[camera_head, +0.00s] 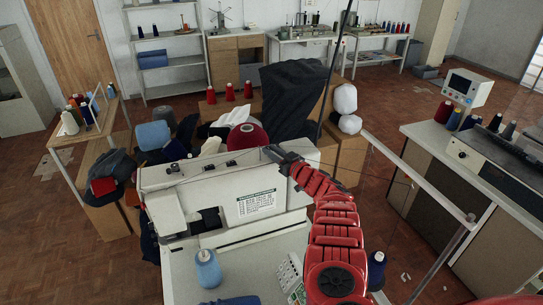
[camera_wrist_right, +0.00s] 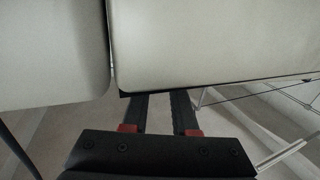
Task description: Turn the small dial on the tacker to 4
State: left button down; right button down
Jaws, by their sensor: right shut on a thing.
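The tacker (camera_head: 215,190) is a cream sewing machine with a printed label, standing on a white table in the head view. My right arm reaches up from the front to its far right end, where my right gripper (camera_head: 276,154) is against the housing. In the right wrist view the cream housing (camera_wrist_right: 210,45) fills the top, and the two dark fingers of my right gripper (camera_wrist_right: 160,100) run in at its lower edge. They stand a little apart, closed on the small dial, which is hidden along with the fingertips. The dial's number cannot be read. My left gripper is not in view.
A light blue thread cone (camera_head: 208,268) stands on the table in front of the tacker, and a dark blue cone (camera_head: 376,270) stands right of my arm. A thin metal rail (camera_head: 420,180) slants at the right.

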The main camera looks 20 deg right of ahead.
jog(key=shift+n+y, duration=0.3)
jog(key=shift+y, duration=0.2)
jog(key=c, duration=0.7)
grip_release()
jog(key=shift+w, duration=0.1)
jog(key=shift+p+v, duration=0.3)
jog(key=shift+v, duration=5.75)
jog(key=shift+r, duration=0.1)
